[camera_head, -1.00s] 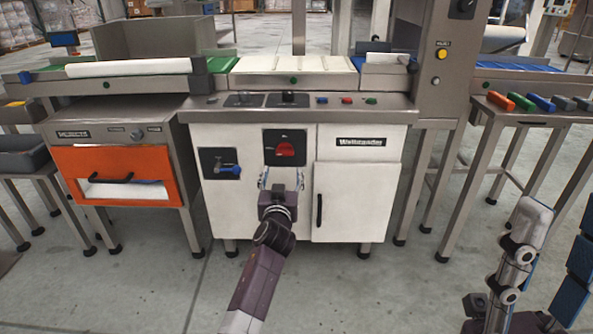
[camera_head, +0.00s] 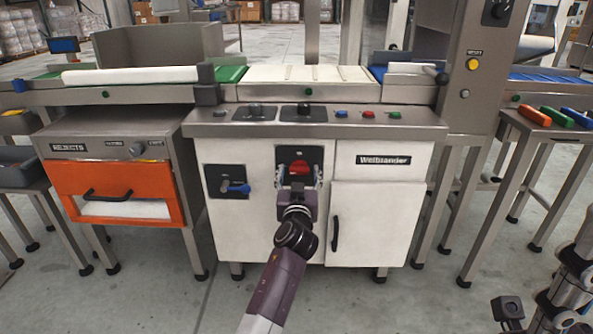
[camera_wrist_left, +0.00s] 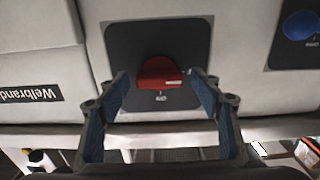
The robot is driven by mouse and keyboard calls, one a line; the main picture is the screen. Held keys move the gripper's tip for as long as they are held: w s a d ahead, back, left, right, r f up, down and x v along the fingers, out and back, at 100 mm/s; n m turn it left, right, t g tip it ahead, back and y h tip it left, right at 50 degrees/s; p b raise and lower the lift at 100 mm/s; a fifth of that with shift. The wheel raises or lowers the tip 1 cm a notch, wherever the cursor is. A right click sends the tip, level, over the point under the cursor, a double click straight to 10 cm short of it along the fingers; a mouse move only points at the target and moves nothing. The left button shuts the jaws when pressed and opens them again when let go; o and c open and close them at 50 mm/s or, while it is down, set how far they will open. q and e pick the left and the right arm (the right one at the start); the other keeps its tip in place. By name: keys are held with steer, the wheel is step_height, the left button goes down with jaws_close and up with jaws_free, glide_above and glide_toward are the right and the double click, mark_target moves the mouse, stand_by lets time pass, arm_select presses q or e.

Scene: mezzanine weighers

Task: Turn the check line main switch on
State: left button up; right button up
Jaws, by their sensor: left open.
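The main switch is a red rotary knob (camera_head: 299,168) on a black plate (camera_head: 315,157) on the white cabinet front. In the left wrist view the knob (camera_wrist_left: 160,73) sits near the top middle on its dark plate (camera_wrist_left: 195,40). My left gripper (camera_head: 298,180) is in front of the knob. In the left wrist view its two fingers (camera_wrist_left: 161,88) are spread, one on each side of the knob, and nothing is clamped between them. I cannot tell whether they touch it.
A blue handle (camera_head: 237,187) on a black plate is left of the switch. A cabinet door with a black handle (camera_head: 335,233) is at right. Small buttons (camera_head: 368,114) line the ledge above. An orange reject drawer (camera_head: 125,180) stands at left.

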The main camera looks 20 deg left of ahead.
arm_select(q)
steer(key=shift+s+d+r, duration=0.1)
steer(key=shift+s+r, duration=0.05)
steer(key=shift+c, duration=0.2)
steer(key=c, duration=1.1)
